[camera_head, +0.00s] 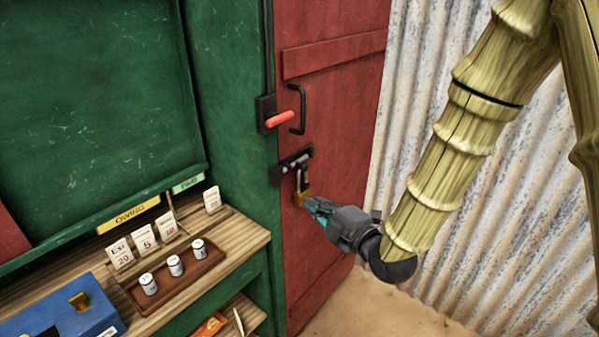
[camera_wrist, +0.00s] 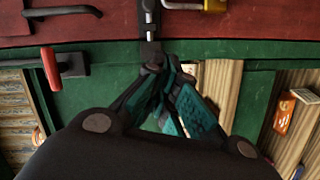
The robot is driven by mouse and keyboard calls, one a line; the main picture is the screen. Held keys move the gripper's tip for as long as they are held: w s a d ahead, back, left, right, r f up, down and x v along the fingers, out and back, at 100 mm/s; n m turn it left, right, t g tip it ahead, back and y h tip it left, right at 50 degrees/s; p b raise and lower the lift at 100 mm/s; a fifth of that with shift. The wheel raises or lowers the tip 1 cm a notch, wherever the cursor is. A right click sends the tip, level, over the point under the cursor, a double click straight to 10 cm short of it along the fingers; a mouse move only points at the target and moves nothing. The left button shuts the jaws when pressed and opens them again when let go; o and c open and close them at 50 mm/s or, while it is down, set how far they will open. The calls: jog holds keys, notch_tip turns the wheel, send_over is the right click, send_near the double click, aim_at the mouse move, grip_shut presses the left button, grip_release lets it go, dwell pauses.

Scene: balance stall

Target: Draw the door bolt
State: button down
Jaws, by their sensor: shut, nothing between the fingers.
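The dark door bolt (camera_head: 293,163) lies across the edge between the red door (camera_head: 335,140) and the green frame. In the wrist view the bolt (camera_wrist: 150,22) runs from the red door to the green frame. A brass padlock (camera_head: 302,196) hangs below the bolt; its edge also shows in the wrist view (camera_wrist: 210,4). My gripper (camera_head: 308,204) is shut and empty, with its fingertips by the padlock in the head view. In the wrist view my gripper (camera_wrist: 164,68) points at the bolt's frame end; I cannot tell whether it touches.
A red-handled lever (camera_head: 279,119) on the frame and a black door handle (camera_head: 300,110) sit above the bolt. A wooden counter (camera_head: 235,240) with cards, a tray (camera_head: 210,262) of small white cylinders and a blue box (camera_head: 65,312) is at left. Corrugated metal stands at right.

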jog(key=r, duration=0.1)
jog(key=r+n, duration=0.1)
jog(key=shift+a+r+y, duration=0.3)
jog(key=shift+a, duration=0.1)
jog(key=shift+w, duration=0.1)
jog(key=p, duration=0.6)
send_near(288, 167)
jog(key=shift+x, duration=2.5)
jog(key=shift+b, duration=0.3)
